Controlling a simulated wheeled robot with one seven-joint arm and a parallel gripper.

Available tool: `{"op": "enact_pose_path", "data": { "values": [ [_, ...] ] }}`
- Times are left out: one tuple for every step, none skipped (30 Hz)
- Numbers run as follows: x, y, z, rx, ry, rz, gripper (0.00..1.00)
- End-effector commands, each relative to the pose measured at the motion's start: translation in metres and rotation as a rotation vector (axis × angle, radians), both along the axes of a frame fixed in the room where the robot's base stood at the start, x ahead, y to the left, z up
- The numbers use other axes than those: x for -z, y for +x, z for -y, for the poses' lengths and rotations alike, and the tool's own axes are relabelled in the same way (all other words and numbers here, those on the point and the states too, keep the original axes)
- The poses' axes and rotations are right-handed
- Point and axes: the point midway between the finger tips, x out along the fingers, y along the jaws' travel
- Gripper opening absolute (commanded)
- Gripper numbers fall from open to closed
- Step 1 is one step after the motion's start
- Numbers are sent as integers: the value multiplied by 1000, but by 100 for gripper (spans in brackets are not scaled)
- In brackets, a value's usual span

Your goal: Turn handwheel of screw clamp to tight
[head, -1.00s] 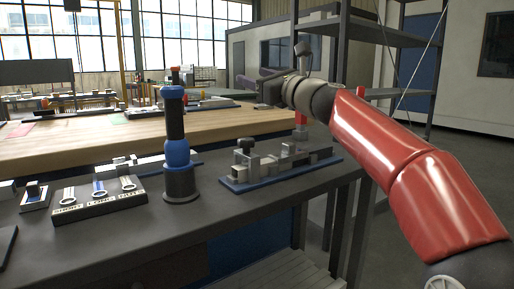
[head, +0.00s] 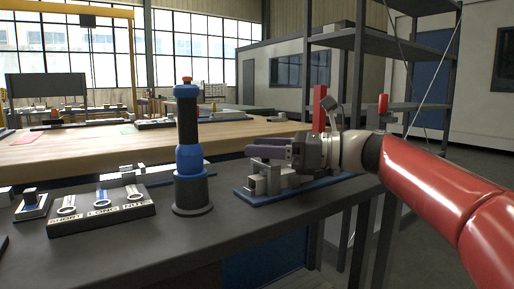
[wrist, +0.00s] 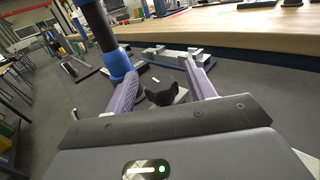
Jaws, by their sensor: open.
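The screw clamp's blue base (head: 240,193) lies on the dark bench, with grey metal blocks (head: 268,180) on top. In the head view my gripper (head: 252,147) is just above the clamp, fingers pointing left, and it hides the handwheel. In the wrist view the dark, lobed handwheel (wrist: 163,94) shows between the two purple-grey fingers of my gripper (wrist: 160,68). The fingers are open, with a gap on each side of the wheel; I cannot tell whether they are level with it.
A black and blue column (head: 190,150) stands left of the clamp, also close to the left finger in the wrist view (wrist: 103,35). A labelled tray (head: 100,212) and a small block (head: 31,205) lie further left. The front bench is clear.

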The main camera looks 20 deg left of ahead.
Motion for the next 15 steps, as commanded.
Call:
{"op": "enact_pose_path", "data": {
  "values": [
    [0, -1, -6, -2, 1, 0, 55],
    [0, -1, -9, -3, 1, 0, 55],
    [0, -1, -12, -2, 1, 1, 55],
    [0, -1, -13, -1, 1, 1, 55],
    [0, -1, -15, 0, 0, 1, 55],
    [0, -1, -16, 0, 0, 1, 55],
    [0, -1, -16, 1, 0, 1, 55],
    [0, -1, -16, 1, 0, 1, 55],
    [0, -1, -16, 1, 0, 1, 55],
    [0, -1, -16, 1, 0, 1, 55],
    [0, -1, -16, 1, 0, 1, 55],
    [0, -1, -16, 1, 0, 1, 55],
    [0, -1, -16, 1, 0, 1, 55],
    [0, -1, -16, 1, 0, 1, 52],
    [0, -1, -16, 1, 0, 1, 47]
  ]
}}
